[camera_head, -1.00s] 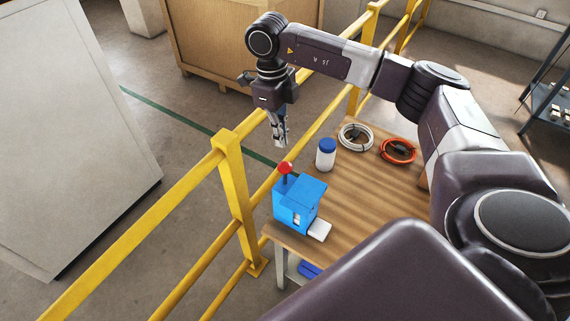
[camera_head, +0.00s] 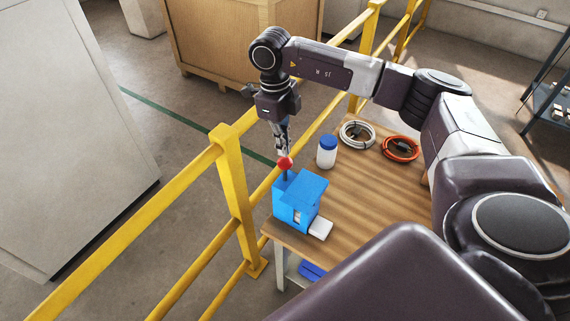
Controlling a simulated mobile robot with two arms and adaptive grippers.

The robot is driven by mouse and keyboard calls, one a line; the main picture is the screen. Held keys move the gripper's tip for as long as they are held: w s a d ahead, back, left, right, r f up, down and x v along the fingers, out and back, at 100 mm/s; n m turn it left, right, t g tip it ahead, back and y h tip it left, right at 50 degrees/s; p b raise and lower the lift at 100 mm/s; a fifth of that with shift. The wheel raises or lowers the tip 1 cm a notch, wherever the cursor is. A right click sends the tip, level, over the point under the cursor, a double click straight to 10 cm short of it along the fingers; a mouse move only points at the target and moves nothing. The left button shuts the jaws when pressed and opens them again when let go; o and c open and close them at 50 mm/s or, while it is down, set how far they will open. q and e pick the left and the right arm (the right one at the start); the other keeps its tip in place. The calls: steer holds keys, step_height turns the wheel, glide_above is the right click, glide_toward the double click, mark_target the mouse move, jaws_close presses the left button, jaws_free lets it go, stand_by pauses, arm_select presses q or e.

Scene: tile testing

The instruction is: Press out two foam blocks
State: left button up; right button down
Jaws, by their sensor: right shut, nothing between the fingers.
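A blue press machine (camera_head: 298,202) stands at the near left end of the wooden table. A red knob (camera_head: 285,162) tops the dark rod that rises from it. A white block (camera_head: 320,228) sits at its lower right front, and something pale shows in the machine's front opening. My right gripper (camera_head: 283,152) points down, shut and empty, with its fingertips at the red knob's top. Whether they touch it I cannot tell for sure. My left gripper is out of view.
A white bottle with a blue lid (camera_head: 327,152), a white cable coil (camera_head: 357,134) and an orange cable coil (camera_head: 401,148) lie farther back on the table (camera_head: 350,200). A yellow railing (camera_head: 232,175) runs close along the left side. The table's middle is clear.

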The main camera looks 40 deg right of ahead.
steer(key=shift+s+f, duration=0.1)
steer(key=shift+f, duration=0.7)
step_height(320, 180, down, 7)
steer(key=b, duration=0.5)
steer(key=shift+r, duration=0.35)
steer(key=w, duration=0.1)
steer(key=w+a+r, duration=0.1)
steer(key=shift+w+a, duration=0.2)
steer(key=shift+w, duration=0.2)
glide_toward(283, 160)
steer(key=w, duration=0.1)
steer(key=w+a, duration=0.1)
steer(key=w, duration=0.1)
steer(key=shift+a+r, duration=0.15)
steer(key=shift+r, duration=0.05)
